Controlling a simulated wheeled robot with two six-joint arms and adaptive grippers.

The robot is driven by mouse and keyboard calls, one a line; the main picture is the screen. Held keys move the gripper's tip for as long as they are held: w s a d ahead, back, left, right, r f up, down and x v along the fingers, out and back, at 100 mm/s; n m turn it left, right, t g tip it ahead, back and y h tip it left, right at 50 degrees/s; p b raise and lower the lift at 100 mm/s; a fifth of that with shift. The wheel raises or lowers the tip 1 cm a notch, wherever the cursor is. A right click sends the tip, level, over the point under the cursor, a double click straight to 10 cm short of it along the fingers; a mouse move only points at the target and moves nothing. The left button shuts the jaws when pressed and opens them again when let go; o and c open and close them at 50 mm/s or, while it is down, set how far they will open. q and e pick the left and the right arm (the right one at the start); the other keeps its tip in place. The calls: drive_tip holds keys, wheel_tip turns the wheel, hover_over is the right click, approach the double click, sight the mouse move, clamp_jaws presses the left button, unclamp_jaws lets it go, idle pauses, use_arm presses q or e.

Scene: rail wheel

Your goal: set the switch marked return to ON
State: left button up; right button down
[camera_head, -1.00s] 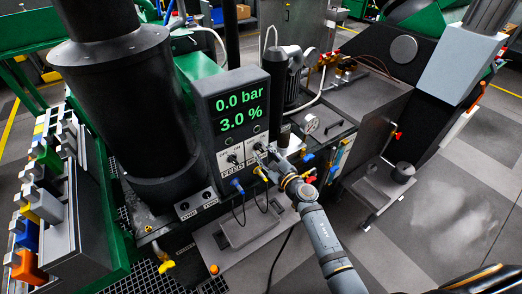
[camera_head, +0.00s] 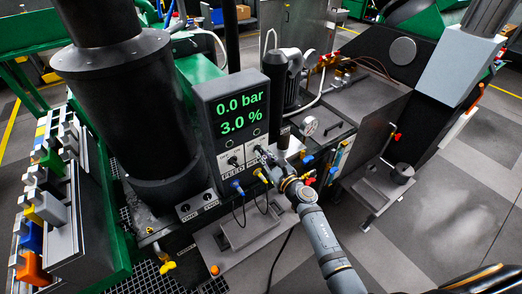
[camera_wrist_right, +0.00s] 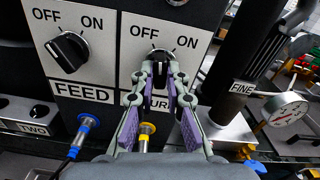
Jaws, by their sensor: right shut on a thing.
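The return switch is a black knob (camera_wrist_right: 160,54) on a white plate marked OFF at left and ON at right. In the head view my right gripper (camera_head: 264,156) reaches the right-hand switch plate under the display (camera_head: 239,112), which reads 0.0 bar and 3.0 %. My left gripper is not in view.
Blue (camera_wrist_right: 85,125) and yellow (camera_wrist_right: 146,130) connectors with cables sit below the plates. A pressure gauge (camera_wrist_right: 285,109) and a black cylinder marked FINE stand at right.

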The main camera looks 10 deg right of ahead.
drive_tip(key=shift+m, duration=0.4)
drive_tip(key=m+p, duration=0.1)
drive_tip(key=m, duration=0.1)
drive_tip(key=shift+r+m, duration=0.1)
drive_tip(key=shift+m, duration=0.3)
drive_tip(key=shift+m+p, duration=0.3)
drive_tip(key=shift+m, duration=0.6)
drive_tip(key=shift+m+p, duration=0.35)
drive_tip(key=shift+m, duration=0.25)
drive_tip(key=shift+m+p, duration=0.3)
drive_tip(key=shift+m, duration=0.5)
drive_tip(key=c, duration=1.2)
unclamp_jaws()
